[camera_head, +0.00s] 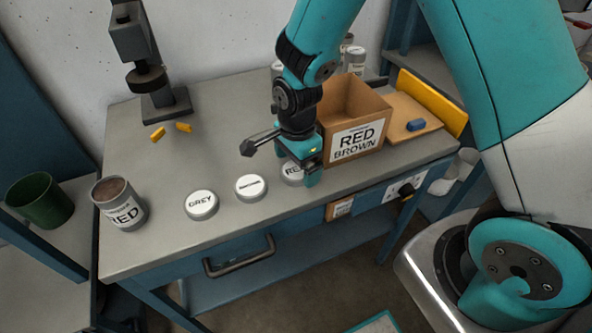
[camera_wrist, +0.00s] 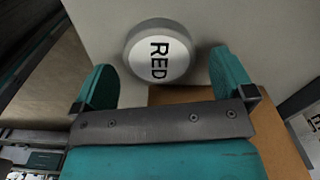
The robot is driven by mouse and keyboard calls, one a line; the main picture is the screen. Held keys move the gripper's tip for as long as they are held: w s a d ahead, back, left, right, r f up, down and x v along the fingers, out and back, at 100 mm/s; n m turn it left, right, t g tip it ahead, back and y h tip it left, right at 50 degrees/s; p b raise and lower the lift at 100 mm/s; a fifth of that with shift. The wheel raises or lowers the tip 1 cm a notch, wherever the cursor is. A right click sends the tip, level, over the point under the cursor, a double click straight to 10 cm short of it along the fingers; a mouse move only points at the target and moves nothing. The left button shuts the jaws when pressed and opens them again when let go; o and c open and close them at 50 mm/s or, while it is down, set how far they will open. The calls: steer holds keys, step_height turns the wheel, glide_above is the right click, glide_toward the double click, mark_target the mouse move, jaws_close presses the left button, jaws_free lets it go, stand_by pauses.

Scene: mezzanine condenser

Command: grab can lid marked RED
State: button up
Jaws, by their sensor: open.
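The lid marked RED (camera_wrist: 158,55) is a round whitish disc with black lettering, lying on the bench. In the head view it (camera_head: 291,173) is the rightmost of a row of lids and partly hidden by my gripper. My gripper (camera_head: 299,172) is open and empty, close over the lid. In the wrist view my two teal fingers (camera_wrist: 165,82) are spread wide, and the lid shows between and slightly beyond their tips. I cannot tell the exact height of the fingertips above the bench.
The GREY lid (camera_head: 201,204) and a second lid (camera_head: 250,187) with small lettering lie to the left. A can marked RED (camera_head: 119,203) stands near the left edge. A cardboard box marked RED BROWN (camera_head: 357,142) stands right behind my gripper. The bench (camera_head: 160,240) is clear in front.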

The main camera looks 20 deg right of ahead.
steer(key=shift+f, duration=0.65)
steer(key=c, duration=1)
steer(key=shift+o, duration=0.2)
steer(key=shift+r, duration=0.2)
